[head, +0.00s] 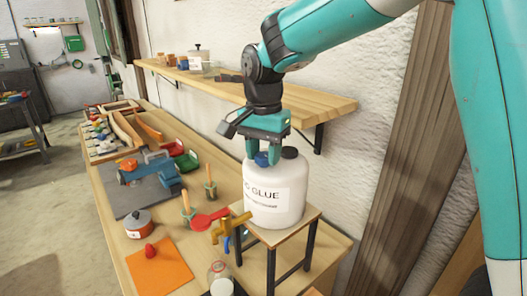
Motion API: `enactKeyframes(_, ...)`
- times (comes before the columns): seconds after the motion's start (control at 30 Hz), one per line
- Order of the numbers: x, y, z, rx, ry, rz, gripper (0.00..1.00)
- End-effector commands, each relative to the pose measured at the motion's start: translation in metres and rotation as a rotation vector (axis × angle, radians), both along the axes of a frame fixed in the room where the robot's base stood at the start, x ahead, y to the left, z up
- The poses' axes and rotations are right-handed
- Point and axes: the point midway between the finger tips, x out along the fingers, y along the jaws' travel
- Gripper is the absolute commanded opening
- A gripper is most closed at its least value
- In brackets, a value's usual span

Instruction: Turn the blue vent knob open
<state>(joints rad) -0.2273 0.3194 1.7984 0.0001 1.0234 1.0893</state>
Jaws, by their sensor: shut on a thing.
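The white glue container (274,215) stands upright on a small wooden-topped stand with dark legs, at the right part of the bench. The blue vent knob (262,159) is on top of the container, beside a black cap (290,153). My gripper (261,157) points down over the container from above, with its teal fingers shut on the blue knob. The fingers hide part of the knob, and its turn angle cannot be told. A brass tap (230,228) with a red handle (209,220) sticks out at the container's lower left.
A glass jar (220,279) stands below the tap. A wooden wall shelf (290,98) runs close behind my gripper.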

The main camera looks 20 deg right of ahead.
Motion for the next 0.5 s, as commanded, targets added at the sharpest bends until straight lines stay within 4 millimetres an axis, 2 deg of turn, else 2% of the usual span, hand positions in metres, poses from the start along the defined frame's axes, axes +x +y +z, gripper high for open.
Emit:
enactKeyframes(0.27,-0.0001,-0.0002,0.0008,-0.001,0.001,0.065,0.16)
enactKeyframes(0.5,0.0001,-0.0002,0.0013,0.0,0.001,0.232,0.16)
